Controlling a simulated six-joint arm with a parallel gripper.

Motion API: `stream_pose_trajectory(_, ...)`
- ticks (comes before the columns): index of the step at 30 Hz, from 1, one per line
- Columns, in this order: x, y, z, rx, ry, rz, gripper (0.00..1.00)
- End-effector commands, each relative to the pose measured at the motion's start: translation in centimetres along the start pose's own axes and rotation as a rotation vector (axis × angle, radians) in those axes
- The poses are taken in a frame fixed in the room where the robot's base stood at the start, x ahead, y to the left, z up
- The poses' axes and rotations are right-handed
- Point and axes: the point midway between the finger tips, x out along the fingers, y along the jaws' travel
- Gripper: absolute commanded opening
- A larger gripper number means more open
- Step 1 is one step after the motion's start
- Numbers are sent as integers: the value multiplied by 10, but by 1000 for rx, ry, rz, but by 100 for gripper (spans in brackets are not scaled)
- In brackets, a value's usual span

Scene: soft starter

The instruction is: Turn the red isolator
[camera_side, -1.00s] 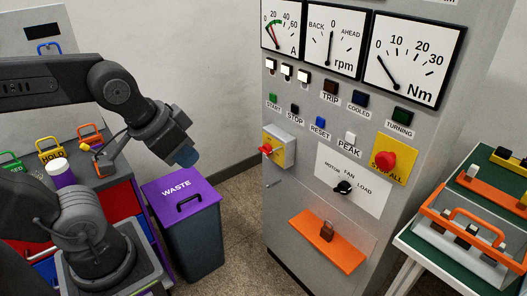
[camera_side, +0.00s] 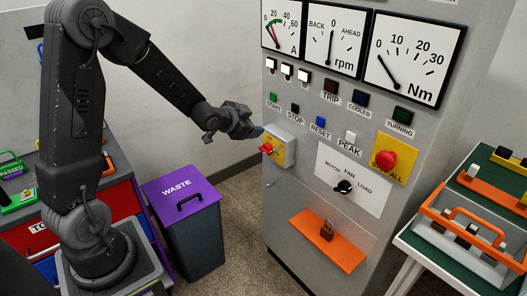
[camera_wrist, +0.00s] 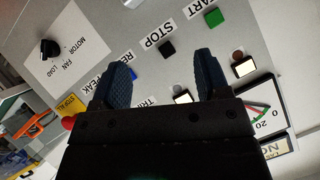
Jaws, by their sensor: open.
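The red isolator (camera_side: 267,148) is a small red handle on a yellow plate, on a grey box at the left of the cabinet front. My gripper (camera_side: 257,133) is at the upper left of that box in the side view, its blue fingertips close to it; I cannot tell whether they touch. In the wrist view my gripper (camera_wrist: 162,78) has its two dark blue fingers apart with nothing between them. The cabinet panel with the START and STOP buttons lies beyond them. The isolator handle cannot be made out in the wrist view.
The red stop-all button (camera_side: 383,160) and the black motor selector (camera_side: 344,187) sit right of the isolator. An orange shelf (camera_side: 341,252) with a brown padlock is below. A purple-lidded waste bin (camera_side: 180,190) stands left of the cabinet. A bench (camera_side: 425,235) is at right.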

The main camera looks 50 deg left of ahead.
Motion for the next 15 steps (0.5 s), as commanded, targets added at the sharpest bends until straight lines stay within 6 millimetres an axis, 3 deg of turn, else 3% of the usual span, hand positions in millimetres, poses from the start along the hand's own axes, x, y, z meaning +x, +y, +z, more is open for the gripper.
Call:
stream_pose_trajectory(1,18,-3,18,11,24,2,69)
stream_pose_trajectory(6,58,-6,67,48,173,1,69)
stream_pose_trajectory(10,75,-1,110,48,293,-1,69)
stream_pose_trajectory(15,79,10,157,23,436,-17,69)
